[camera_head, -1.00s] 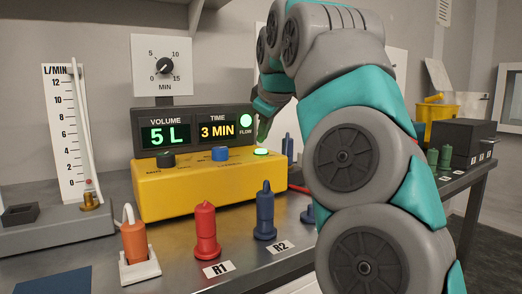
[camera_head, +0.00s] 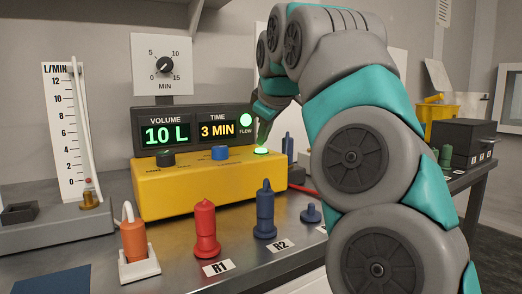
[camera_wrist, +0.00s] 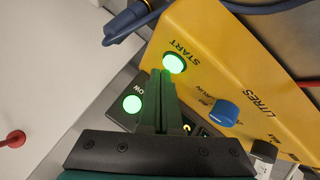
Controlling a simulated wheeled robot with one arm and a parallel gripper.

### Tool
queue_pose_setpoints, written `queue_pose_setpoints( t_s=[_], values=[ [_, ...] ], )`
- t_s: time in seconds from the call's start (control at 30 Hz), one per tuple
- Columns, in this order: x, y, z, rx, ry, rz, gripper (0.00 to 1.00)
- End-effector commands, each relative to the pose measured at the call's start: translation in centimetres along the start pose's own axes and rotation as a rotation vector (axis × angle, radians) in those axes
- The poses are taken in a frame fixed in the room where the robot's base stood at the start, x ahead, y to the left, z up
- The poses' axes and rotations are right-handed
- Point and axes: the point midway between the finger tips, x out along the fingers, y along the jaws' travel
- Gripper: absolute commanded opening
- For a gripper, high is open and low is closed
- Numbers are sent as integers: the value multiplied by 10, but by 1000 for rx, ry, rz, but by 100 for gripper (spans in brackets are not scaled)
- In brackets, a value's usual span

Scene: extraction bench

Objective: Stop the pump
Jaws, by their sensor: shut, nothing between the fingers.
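The pump also has a black knob (camera_head: 166,158) and a blue knob (camera_head: 220,153). My gripper (camera_wrist: 163,84) is shut and empty, its tips right at the START button. Whether they touch it is unclear. In the head view the gripper (camera_head: 262,141) is partly hidden by my arm.
A flow meter (camera_head: 70,130) marked L/MIN stands at left. An orange plug (camera_head: 134,240), a red cartridge (camera_head: 206,230) at R1 and a blue one (camera_head: 265,212) at R2 stand in front.

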Motion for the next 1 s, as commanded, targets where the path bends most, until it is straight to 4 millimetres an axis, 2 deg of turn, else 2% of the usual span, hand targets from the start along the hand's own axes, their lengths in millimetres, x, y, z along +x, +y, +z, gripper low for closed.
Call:
queue_pose_setpoints(
  t_s=[1.0],
  values=[
    [6, -4, 4, 0, -2, -2, 0]
  ],
)
